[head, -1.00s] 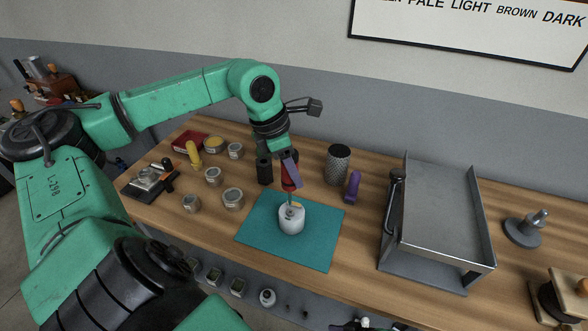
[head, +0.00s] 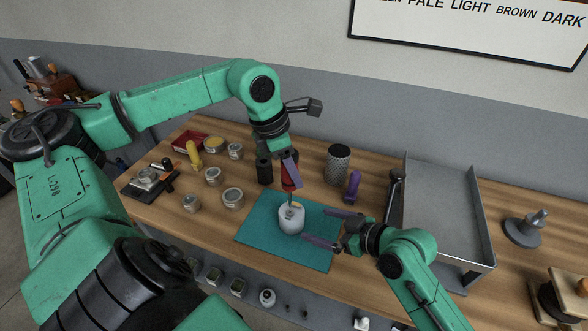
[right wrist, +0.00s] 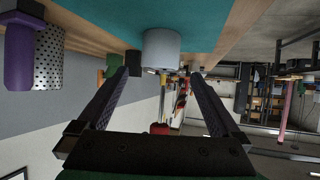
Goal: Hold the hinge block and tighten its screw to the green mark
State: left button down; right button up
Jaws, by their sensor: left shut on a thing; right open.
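The hinge block (head: 291,221) looks like a pale round block standing on the teal mat (head: 316,256). In the right wrist view it shows as a pale grey cylinder (right wrist: 162,48). My left gripper (head: 290,168) is shut on a red-handled screwdriver (head: 288,183), upright above the block. Its shaft runs down to the block's top, with a small orange patch beside it. My right gripper (head: 317,226) is open, low at the block's right side. Its fingers point at the block, apart from it. The screw and green mark are too small to make out.
A perforated metal cylinder (head: 338,165) and a purple-handled tool (head: 353,185) stand behind the mat. A metal tray (head: 440,205) stands to the right. Several small tins (head: 233,198) and a yellow-handled tool (head: 194,154) are on the left. The mat's front is clear.

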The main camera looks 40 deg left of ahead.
aim_at(302, 219)
jog(key=x, duration=1)
jog(key=c, duration=0.9)
jog(key=o, duration=0.9)
jog(key=shift+r, duration=0.25)
jog(key=c, duration=1.4)
